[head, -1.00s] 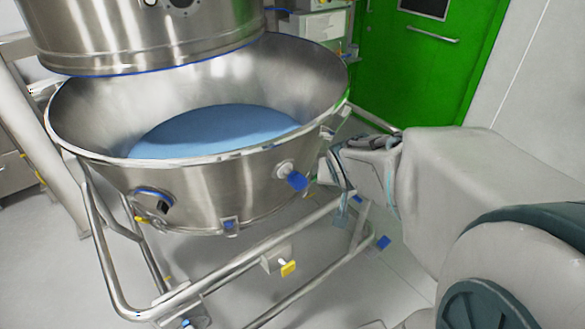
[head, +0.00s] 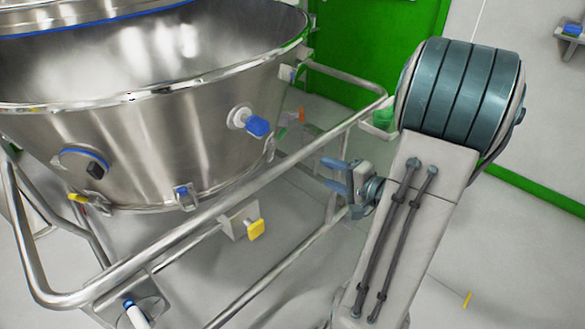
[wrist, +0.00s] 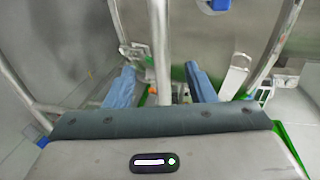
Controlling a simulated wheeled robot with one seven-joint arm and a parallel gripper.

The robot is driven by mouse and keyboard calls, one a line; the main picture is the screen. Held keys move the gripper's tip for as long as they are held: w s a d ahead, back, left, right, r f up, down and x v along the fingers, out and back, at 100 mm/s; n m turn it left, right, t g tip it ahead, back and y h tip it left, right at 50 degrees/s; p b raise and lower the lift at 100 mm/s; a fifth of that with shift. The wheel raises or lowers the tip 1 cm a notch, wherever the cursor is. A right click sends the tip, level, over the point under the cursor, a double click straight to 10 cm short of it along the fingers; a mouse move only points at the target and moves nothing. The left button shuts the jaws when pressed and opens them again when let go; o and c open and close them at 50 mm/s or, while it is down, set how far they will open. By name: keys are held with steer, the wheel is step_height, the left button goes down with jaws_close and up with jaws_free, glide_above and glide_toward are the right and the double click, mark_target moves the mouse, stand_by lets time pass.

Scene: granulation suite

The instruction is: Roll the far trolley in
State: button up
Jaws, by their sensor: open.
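The trolley is a large steel bowl (head: 150,135) on a tubular frame, with a push rail (head: 225,195) along its near side. It is the only trolley I can make out. My gripper (head: 330,174) is low at the right part of the frame, beside the rail, with its blue fingers apart. In the wrist view, my gripper (wrist: 160,70) has a finger on each side of a steel bar (wrist: 160,45) of the frame. I cannot tell whether the bar touches either finger. The bowl's inner bottom is out of view.
A steel vessel (head: 90,10) with a blue-edged rim hangs over the bowl. A blue-capped port (head: 257,126) and a yellow pedal (head: 256,229) stick out on the near side. A green door (head: 375,45) is behind.

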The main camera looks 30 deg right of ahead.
mark_target(297, 161)
steer(key=b+x, duration=0.4)
steer(key=x, duration=0.8)
steer(key=shift+w+a+f+b, duration=0.1)
steer(key=shift+a+b, duration=0.15)
steer(key=shift+b, duration=0.1)
steer(key=shift+w+a, duration=0.25)
steer(key=shift+w, duration=0.4)
jaws_close()
